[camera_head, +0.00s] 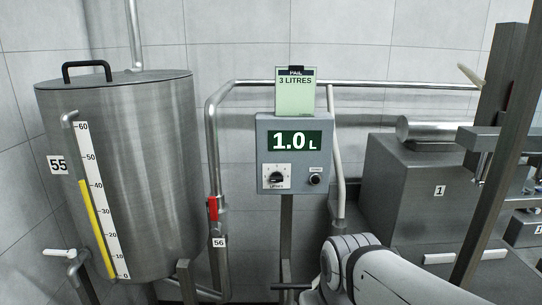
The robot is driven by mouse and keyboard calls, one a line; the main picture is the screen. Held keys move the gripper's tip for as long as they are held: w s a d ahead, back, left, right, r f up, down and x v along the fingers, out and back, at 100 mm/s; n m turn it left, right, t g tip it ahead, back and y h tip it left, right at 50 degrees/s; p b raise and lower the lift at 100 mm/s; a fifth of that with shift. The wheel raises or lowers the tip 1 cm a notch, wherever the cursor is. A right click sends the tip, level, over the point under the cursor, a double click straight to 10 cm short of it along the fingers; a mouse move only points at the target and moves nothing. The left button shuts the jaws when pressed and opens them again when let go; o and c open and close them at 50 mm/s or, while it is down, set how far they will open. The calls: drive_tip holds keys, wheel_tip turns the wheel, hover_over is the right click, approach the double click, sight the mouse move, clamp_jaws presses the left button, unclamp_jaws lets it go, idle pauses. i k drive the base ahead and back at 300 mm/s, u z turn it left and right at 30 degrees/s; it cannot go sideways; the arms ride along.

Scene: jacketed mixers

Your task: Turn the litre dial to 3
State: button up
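The litre dial (277,178) is a small black knob on a white scale plate, low on the left of the grey control box (262,150). The scale marks and the knob's pointer are too small to read surely. The green display (294,141) above it reads 1.0 L. A pale green card (295,94) on top of the box reads "PAIL 3 LITRES". My white arm (390,277) shows at the bottom, below and right of the box, apart from the dial. I cannot make out my gripper in this view.
A dark round button (315,180) sits right of the dial. A steel tank (150,170) with a level gauge stands left. A pipe with a red valve handle (213,208) runs between tank and box. Steel machinery (410,200) fills the right. The space before the box's face looks clear.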

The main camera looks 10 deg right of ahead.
sight(276, 177)
drive_tip(key=z, duration=0.1)
drive_tip(key=k, duration=1.8)
drive_tip(key=z, duration=0.5)
drive_tip(key=i, duration=1)
drive_tip(key=z, duration=0.05)
